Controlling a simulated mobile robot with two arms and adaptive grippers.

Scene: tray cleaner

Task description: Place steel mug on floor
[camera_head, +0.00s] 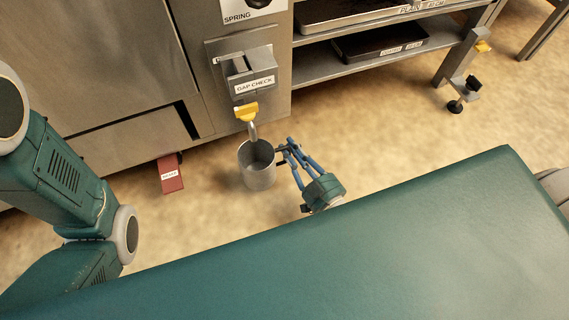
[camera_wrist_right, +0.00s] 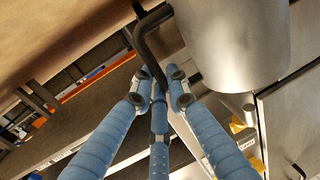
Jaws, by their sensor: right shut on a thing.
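The steel mug (camera_head: 257,168) is a grey cylinder with its open top up in the head view, below a short spout (camera_head: 253,130) and low by the floor (camera_head: 230,235). I cannot tell whether its base touches the floor. My right gripper (camera_head: 285,154) is at the mug's right side, shut on its dark handle. In the right wrist view the mug wall (camera_wrist_right: 235,40) fills the upper right, and the bent black handle (camera_wrist_right: 148,45) runs between the fingers (camera_wrist_right: 160,85). My left gripper is not in view.
A metal cabinet with a "GAP CHECK" box (camera_head: 250,72) and a yellow tab (camera_head: 246,111) stands right behind the mug. A red labelled block (camera_head: 171,174) is by the cabinet base on the left. A shelf (camera_head: 375,62) is at the upper right. Floor is clear right of my gripper.

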